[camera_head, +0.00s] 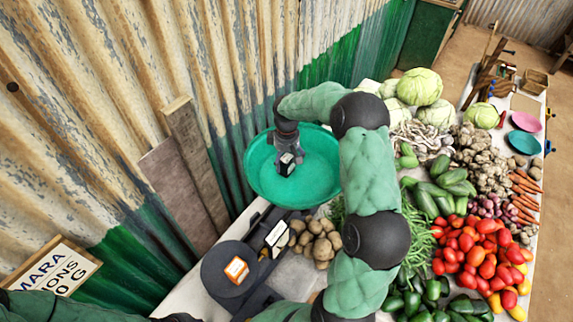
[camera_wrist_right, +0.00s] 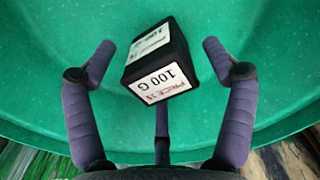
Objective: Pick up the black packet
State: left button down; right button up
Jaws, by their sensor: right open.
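The black packet (camera_wrist_right: 157,62) is a small dark block with white labels reading "100 G". It lies in the green bowl (camera_wrist_right: 40,60), which in the head view is the round green pan (camera_head: 262,182) near the wall. The packet also shows in the head view (camera_head: 287,165), just under my right gripper (camera_head: 287,152). In the right wrist view my right gripper (camera_wrist_right: 158,50) is open, with one purple finger to each side of the packet and a gap on both sides. A third finger shows below the packet, partly hidden by it. My left gripper is not in view.
A black scale plate (camera_head: 228,275) with an orange-labelled block (camera_head: 236,270) stands left of the potatoes (camera_head: 315,240). Tomatoes (camera_head: 475,250), cucumbers and cabbages (camera_head: 420,87) crowd the table to the right. The corrugated wall (camera_head: 200,60) is close behind the bowl.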

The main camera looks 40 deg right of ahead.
jog(key=shift+f, duration=0.2)
jog(key=c, duration=1.4)
